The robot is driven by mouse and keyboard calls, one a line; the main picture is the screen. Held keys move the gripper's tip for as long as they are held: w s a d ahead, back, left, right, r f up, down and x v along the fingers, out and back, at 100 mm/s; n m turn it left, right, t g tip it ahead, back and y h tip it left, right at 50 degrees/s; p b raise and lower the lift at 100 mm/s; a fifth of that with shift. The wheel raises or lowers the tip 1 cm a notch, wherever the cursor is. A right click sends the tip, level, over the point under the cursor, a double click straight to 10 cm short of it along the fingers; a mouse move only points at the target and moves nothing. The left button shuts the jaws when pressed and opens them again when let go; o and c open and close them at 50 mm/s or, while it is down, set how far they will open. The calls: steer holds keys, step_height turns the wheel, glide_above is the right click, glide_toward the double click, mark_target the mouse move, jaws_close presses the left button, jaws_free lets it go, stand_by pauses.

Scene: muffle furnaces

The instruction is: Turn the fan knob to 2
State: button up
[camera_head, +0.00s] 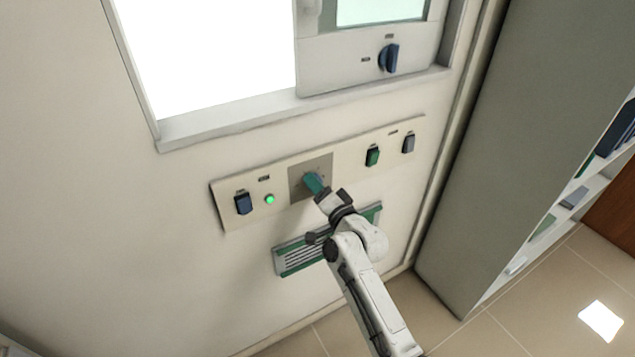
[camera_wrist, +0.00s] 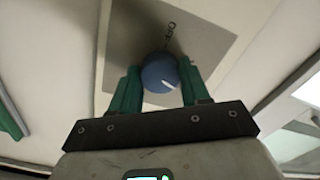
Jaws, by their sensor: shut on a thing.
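The fan knob is the round blue knob (camera_wrist: 160,73) with a white pointer line, on a grey square plate (camera_head: 297,188) in the middle of the wall panel. The pointer line slants toward the lower right in the wrist view. In the head view the fingers hide the knob.
The panel also has a blue switch (camera_head: 243,203), a lit green lamp (camera_head: 269,199), a green switch (camera_head: 373,156) and a grey-blue switch (camera_head: 408,144). A vent (camera_head: 291,258) is below. A blue knob (camera_head: 389,58) sits above. A tall grey cabinet (camera_head: 505,140) stands at right.

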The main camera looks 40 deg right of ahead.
steer(key=shift+m+p, duration=0.5)
steer(key=shift+m, duration=0.8)
steer(key=shift+f, duration=0.1)
steer(key=o, duration=1.1)
steer(key=shift+c, duration=0.2)
steer(key=p+v, duration=0.1)
steer(key=v, duration=0.9)
steer(key=shift+s, duration=0.4)
steer(key=shift+a, duration=0.1)
